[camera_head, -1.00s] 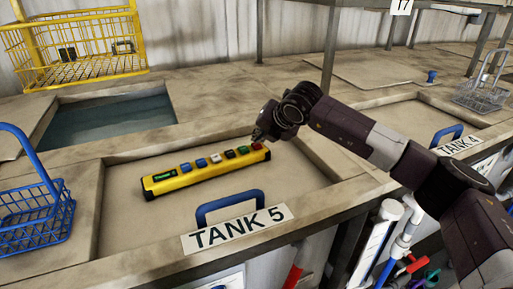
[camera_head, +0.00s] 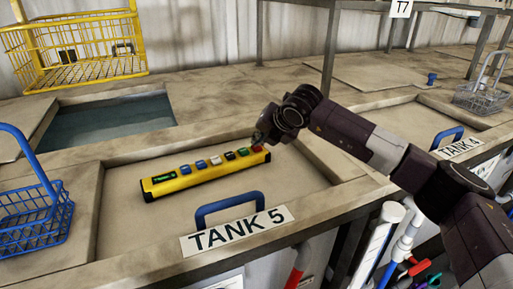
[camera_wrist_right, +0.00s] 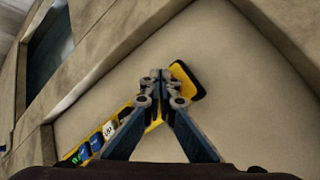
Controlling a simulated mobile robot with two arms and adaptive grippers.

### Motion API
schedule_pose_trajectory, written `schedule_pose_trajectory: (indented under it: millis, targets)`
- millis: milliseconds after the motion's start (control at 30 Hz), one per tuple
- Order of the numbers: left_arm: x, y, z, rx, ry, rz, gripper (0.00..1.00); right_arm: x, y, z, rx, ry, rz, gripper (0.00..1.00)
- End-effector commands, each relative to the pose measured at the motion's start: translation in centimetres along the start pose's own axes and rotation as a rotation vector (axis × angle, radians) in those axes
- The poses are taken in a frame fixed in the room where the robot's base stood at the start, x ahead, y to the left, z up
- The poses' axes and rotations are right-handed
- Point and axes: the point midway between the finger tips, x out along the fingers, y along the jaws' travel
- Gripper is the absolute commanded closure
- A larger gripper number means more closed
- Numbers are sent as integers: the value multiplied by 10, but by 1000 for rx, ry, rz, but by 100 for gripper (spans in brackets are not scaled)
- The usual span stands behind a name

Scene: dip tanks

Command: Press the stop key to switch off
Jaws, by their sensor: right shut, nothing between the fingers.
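A yellow control bar (camera_head: 206,175) lies on the lid of Tank 5, with a small green display at its left end and a row of coloured keys. The red key (camera_head: 257,149) is at its right end; no lettering on it can be read. My right gripper (camera_head: 257,140) is shut and empty, its tips right at the red key; whether they touch it I cannot tell. In the right wrist view the shut fingers (camera_wrist_right: 160,76) cover the far keys, while the white key (camera_wrist_right: 109,131) and blue keys show. My left gripper is out of view.
A blue lid handle (camera_head: 229,204) stands in front of the bar, above the Tank 5 sign (camera_head: 237,229). A blue basket (camera_head: 35,210) is at the left, a yellow basket (camera_head: 85,60) behind an open liquid tank (camera_head: 108,120). The lid around the bar is mostly clear.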

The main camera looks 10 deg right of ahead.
Motion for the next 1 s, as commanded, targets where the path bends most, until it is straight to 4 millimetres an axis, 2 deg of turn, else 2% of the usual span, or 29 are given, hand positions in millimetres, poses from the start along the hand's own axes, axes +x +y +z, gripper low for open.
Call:
schedule_pose_trajectory:
  millis: [533, 1000]
  targets:
    - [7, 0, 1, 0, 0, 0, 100, 4, -3, -4, 0, 2, -1, 100]
    - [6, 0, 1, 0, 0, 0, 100, 0, 0, 0, 0, 2, -1, 100]
